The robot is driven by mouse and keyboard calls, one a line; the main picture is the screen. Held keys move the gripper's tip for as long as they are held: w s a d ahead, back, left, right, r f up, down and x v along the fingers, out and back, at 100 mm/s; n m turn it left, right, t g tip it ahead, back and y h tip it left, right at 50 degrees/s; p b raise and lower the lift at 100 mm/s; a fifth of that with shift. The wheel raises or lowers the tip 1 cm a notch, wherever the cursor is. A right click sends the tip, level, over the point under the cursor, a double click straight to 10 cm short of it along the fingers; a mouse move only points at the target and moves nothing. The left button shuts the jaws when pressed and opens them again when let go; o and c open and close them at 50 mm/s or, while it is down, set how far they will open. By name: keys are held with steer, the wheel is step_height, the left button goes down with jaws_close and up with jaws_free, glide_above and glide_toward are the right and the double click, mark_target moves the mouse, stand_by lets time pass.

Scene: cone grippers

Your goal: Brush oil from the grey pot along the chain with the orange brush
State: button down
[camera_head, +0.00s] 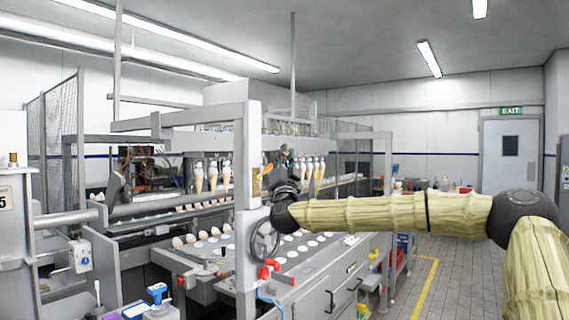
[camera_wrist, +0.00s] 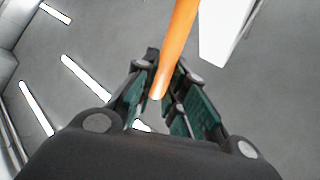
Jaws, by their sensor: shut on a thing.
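An orange handle, which looks like the orange brush (camera_wrist: 178,40), runs between the fingers of my gripper (camera_wrist: 165,72) in the wrist view. My gripper is shut on it, and the handle extends out of the top of the picture. The brush's bristles are not visible there. In the head view my arm reaches left from the right side, with its dark wrist (camera_head: 286,200) in front of the cone machine. My fingers are small and hard to make out there. I cannot pick out the grey pot or the chain with certainty.
The cone machine (camera_head: 330,262) fills the left and middle, with several cones (camera_head: 198,178) hanging in a row. A grey post (camera_head: 247,190) and a handwheel (camera_head: 265,241) stand close to my wrist. Tiled floor (camera_head: 465,270) is open at the right.

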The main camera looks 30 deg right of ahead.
steer(key=shift+r, duration=1.55)
step_height(320, 180, down, 9)
steer(key=b, duration=0.8)
steer(key=s+d+b, duration=0.2)
steer(key=s+b, duration=0.1)
steer(key=s, duration=0.2)
steer(key=shift+s+d, duration=0.2)
steer(key=shift+s, duration=0.05)
stand_by(0.3)
steer(key=s, duration=0.1)
steer(key=s+d+b, duration=0.1)
steer(key=shift+s+d, duration=0.1)
steer(key=shift+s, duration=0.3)
stand_by(0.3)
steer(key=shift+w, duration=0.1)
stand_by(0.6)
